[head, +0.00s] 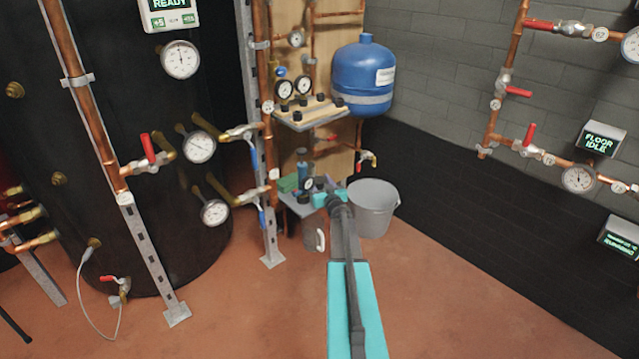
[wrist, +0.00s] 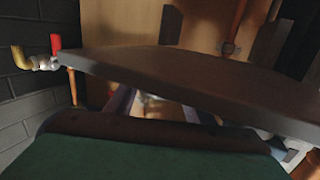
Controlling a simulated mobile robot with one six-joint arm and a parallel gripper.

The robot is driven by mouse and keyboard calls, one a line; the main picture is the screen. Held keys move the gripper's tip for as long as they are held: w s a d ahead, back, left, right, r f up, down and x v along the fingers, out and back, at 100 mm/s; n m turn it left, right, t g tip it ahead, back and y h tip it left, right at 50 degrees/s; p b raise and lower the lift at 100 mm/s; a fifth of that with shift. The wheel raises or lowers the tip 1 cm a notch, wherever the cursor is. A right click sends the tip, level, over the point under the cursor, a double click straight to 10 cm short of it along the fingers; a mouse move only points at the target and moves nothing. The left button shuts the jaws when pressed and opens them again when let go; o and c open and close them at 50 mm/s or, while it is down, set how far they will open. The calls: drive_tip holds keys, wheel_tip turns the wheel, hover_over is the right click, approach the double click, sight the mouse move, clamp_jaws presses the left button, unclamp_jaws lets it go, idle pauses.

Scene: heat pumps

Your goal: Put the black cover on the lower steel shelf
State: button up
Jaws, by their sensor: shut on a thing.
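My gripper (head: 326,195), with teal fingers, reaches out at the lower steel shelf (head: 297,209) and is shut. It holds the black cover, which I cannot make out clearly; small dark shapes show at the fingers in the head view. The shelf carries a blue bottle (head: 302,168), a green item (head: 287,184) and a gauge (head: 308,184). My arm hides the shelf's right part. In the wrist view a dark flat slab (wrist: 190,85) crosses in front of my fingers; I cannot tell whether it is the shelf or the cover. The fingertips are mostly hidden.
The upper steel shelf (head: 312,121) with gauges and black knobs is above. A grey bucket (head: 373,208) stands on the floor just right of my gripper. A blue tank (head: 363,78) hangs above. A red-handled tap (head: 366,157) is close by. Copper pipes stand left.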

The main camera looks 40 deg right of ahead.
drive_tip(key=shift+f, duration=0.15)
drive_tip(key=o, duration=1)
drive_tip(key=shift+s+a+r, duration=0.1)
drive_tip(key=shift+s+r, duration=0.1)
drive_tip(key=shift+p+v, duration=1.9)
drive_tip(key=shift+v, duration=3.9)
drive_tip(key=shift+s+f, duration=0.1)
